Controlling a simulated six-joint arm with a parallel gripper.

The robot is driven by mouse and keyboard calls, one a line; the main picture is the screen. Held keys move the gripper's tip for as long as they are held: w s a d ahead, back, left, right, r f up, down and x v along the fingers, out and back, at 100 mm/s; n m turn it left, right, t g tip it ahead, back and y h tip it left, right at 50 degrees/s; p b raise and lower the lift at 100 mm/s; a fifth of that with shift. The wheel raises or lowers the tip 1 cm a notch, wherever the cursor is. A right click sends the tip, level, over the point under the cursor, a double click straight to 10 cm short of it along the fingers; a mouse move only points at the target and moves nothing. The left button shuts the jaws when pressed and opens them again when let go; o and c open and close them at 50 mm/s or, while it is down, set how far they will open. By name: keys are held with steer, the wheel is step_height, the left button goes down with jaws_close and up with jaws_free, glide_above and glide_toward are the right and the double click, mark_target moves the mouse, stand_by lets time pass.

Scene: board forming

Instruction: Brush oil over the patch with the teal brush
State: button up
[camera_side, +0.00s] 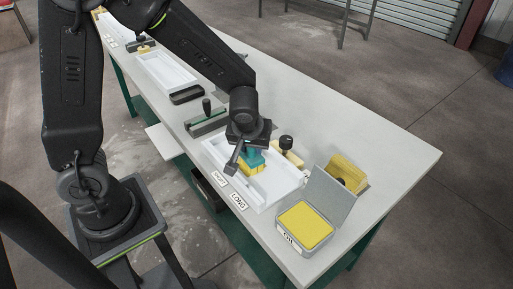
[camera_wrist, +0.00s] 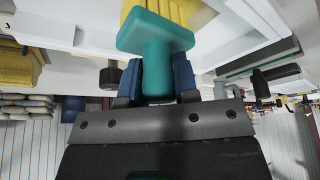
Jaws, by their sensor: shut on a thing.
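The teal brush (camera_side: 255,155) has a teal handle and plate with a yellow lower part. In the wrist view its teal body (camera_wrist: 155,42) is between the blue fingertips of my gripper (camera_wrist: 157,80), which is shut on it. In the side view my gripper (camera_side: 246,144) is over the white tray (camera_side: 274,203), with the brush low in the tray's middle. I cannot tell whether the yellow part touches the tray floor. I cannot make out the patch. An open grey tin (camera_side: 288,243) labelled OIL holds a yellow pad (camera_side: 305,225), right of the tray.
A black-knobbed tool (camera_side: 287,145) is just behind the tray. The table's right end is clear.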

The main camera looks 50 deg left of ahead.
mark_target(262, 158)
steer(key=shift+a, duration=3.15)
steer(key=shift+w+a, duration=0.35)
steer(key=shift+w, duration=0.05)
steer(key=shift+d, duration=4.95)
steer(key=shift+a, duration=5.05)
step_height(262, 158, up, 8)
steer(key=shift+d, duration=0.15)
steer(key=shift+r, duration=0.1)
